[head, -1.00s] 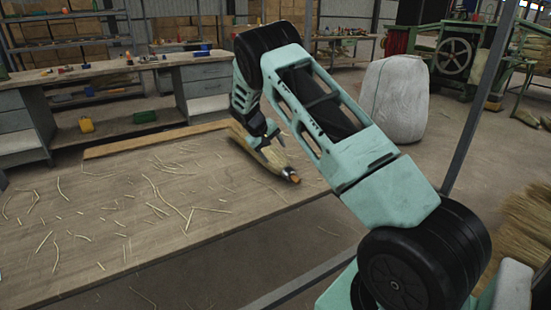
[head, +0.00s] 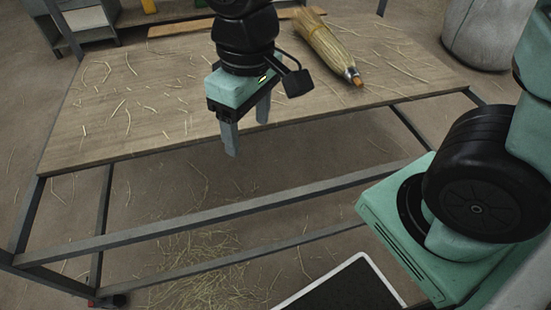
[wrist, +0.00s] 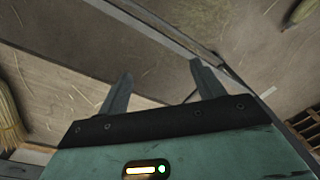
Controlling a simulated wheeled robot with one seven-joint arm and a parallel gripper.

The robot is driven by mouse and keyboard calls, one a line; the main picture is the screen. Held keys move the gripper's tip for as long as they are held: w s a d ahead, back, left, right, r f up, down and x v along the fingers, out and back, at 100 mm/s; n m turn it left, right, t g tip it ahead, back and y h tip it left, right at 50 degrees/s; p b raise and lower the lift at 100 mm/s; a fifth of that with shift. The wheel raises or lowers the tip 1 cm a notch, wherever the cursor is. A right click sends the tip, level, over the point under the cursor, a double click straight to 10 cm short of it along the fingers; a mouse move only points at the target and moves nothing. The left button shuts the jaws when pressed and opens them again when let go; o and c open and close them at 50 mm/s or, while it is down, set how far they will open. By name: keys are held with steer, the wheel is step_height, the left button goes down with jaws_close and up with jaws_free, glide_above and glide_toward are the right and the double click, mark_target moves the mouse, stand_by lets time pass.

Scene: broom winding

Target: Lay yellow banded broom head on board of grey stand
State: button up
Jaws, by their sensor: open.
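A straw broom head (head: 326,38) lies on the wooden table top at its back right, its metal-capped end with an orange tip facing the front right. No yellow band can be made out on it from here. My gripper (head: 247,136) is open and empty, fingers down, at the table's front edge, to the left of and nearer than the broom head. The fingers also show apart in the wrist view (wrist: 160,70). A straw bundle (wrist: 8,112) at that view's left edge looks like the same broom head. I cannot pick out a separate grey stand.
The table top (head: 150,125) has loose straws and a grey metal frame (head: 210,222). A wooden strip (head: 180,28) lies at the back. Straw litter (head: 210,275) lies on the floor below.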

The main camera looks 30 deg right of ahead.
steer(key=s+n, duration=0.1)
steer(key=s, duration=0.7)
steer(key=shift+s+f+n, duration=0.25)
steer(key=shift+s+n, duration=0.1)
steer(key=shift+n, duration=0.05)
step_height(320, 180, up, 17)
steer(key=p, duration=1.7)
